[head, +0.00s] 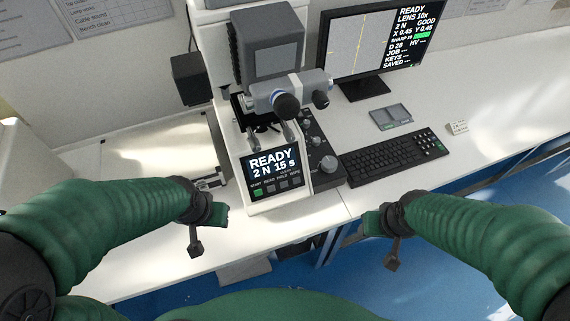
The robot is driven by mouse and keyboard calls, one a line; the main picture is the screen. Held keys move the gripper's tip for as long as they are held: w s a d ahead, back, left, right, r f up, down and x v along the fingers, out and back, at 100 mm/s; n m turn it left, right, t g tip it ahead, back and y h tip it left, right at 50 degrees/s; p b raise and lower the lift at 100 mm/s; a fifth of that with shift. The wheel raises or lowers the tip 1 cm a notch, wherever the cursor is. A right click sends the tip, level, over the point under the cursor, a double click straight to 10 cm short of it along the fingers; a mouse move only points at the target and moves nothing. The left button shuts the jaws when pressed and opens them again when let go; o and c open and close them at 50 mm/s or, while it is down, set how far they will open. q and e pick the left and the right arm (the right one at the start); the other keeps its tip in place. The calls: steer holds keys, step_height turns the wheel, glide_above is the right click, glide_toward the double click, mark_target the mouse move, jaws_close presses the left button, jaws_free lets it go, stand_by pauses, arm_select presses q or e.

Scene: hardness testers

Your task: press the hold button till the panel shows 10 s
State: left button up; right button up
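The hardness tester's front panel (272,163) is lit and reads READY, 2 N, 15 s. Under the text is a row of small buttons with tiny labels; the leftmost is green and the others are grey. The hold button (283,186) appears to be the third from the left, under the label HOLD. My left gripper (209,228) is left of the panel and lower in the picture, apart from it. My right gripper (383,234) is right of the panel, near the table's front edge. Neither touches the tester, and whether their fingers are open is unclear.
The tester's turret and eyepiece (287,100) overhang above the panel. A knob strip (318,145) runs along its right side. A keyboard (394,156), a monitor (378,38) and a small grey box (391,116) stand to the right. Bare white table (150,235) lies front left.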

arm_select(q)
jaws_close()
stand_by(1.6)
